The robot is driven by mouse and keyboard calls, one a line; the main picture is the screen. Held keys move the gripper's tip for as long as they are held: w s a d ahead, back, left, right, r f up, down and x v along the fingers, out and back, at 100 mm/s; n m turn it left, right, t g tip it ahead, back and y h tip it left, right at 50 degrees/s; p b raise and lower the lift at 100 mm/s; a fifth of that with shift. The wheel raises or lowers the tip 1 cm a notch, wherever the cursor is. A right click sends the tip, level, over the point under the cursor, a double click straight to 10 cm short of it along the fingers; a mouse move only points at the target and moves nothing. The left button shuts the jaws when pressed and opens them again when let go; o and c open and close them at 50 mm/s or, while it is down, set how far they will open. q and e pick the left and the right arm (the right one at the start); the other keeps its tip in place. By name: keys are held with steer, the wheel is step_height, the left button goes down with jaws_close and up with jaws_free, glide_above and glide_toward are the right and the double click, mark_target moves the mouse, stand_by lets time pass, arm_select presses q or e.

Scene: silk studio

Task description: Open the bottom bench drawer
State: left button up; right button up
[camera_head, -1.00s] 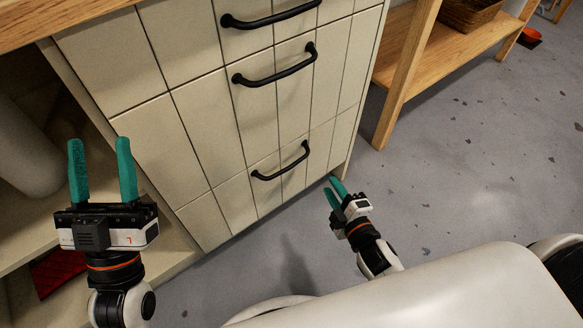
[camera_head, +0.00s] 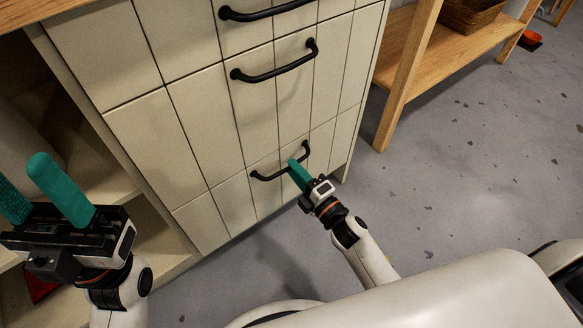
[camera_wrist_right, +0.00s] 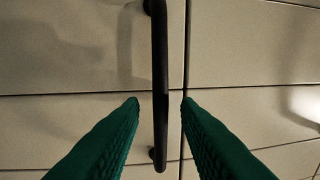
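The bottom bench drawer (camera_head: 232,203) is a cream panelled front, and it looks shut. Its black bar handle (camera_head: 268,177) also shows in the right wrist view (camera_wrist_right: 159,70). My right gripper (camera_head: 295,166) is at the right part of this handle. In the wrist view its green fingers (camera_wrist_right: 158,104) are apart, with the handle running between them and gaps visible on both sides. My left gripper (camera_head: 30,190) is open and empty at the left, in front of the open shelves.
Two more drawers with black handles (camera_head: 275,68) sit above the bottom one. A wooden shelf unit (camera_head: 440,55) with a basket (camera_head: 468,14) stands to the right. The grey floor (camera_head: 460,180) in front of it is clear.

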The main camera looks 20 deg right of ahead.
steer(key=shift+x, duration=0.85)
steer(key=shift+w, duration=0.2)
jaws_close()
steer(key=shift+s, duration=0.15)
